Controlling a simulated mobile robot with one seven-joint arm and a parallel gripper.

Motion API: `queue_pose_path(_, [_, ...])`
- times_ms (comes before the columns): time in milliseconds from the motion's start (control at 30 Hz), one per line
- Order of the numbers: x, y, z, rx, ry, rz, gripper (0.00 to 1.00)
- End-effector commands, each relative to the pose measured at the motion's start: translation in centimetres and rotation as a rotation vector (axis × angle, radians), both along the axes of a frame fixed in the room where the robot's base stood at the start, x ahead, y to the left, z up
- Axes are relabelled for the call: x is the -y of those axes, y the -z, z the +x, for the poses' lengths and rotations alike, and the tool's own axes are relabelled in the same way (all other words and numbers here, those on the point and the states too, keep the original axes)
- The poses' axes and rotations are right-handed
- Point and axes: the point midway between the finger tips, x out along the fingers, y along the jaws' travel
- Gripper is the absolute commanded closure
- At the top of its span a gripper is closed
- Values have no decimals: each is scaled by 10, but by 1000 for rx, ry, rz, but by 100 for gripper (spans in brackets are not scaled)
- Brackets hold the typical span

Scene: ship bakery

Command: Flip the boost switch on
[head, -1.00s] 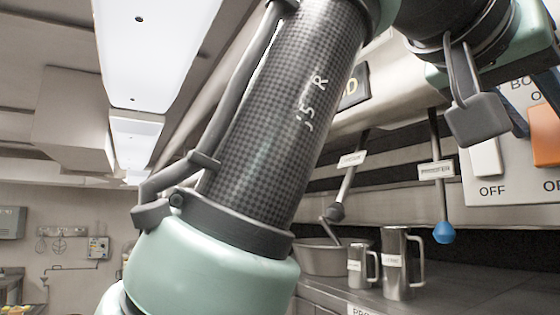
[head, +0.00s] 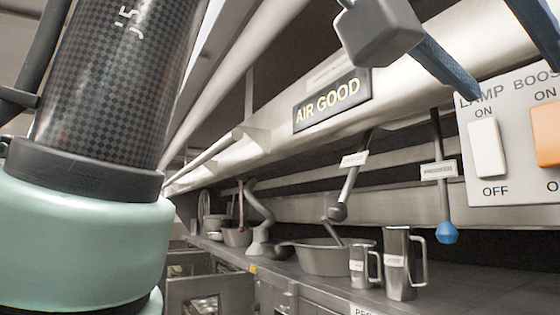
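The boost switch (head: 546,134) is an orange rocker on a pale switch panel (head: 510,187), cut off by the right edge of the head view. "ON" is printed above it, and the label below is mostly cut off. I cannot tell which way it is tilted. A white lamp switch (head: 487,148) sits to its left, between ON and OFF labels. My gripper (head: 516,82) shows at the upper right with two blue fingers spread apart and nothing between them. It is in front of the panel's upper part, with no visible contact with the boost switch.
An "AIR GOOD" sign (head: 332,102) hangs on the steel hood. Two labelled levers hang below, one with a dark knob (head: 337,212), one with a blue knob (head: 446,233). Steel jugs (head: 400,265) and a bowl (head: 322,258) stand on the counter beneath.

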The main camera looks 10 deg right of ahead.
Motion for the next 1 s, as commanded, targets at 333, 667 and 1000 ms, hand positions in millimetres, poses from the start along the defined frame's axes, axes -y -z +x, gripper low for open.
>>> queue_pose_path(333, [-39,-13,-16,0,-1,-1,32])
queue_pose_path(667, [-41,-14,-17,-1,0,0,32])
queue_pose_path(1000, [-41,-5,-9,4,-12,-21,32])
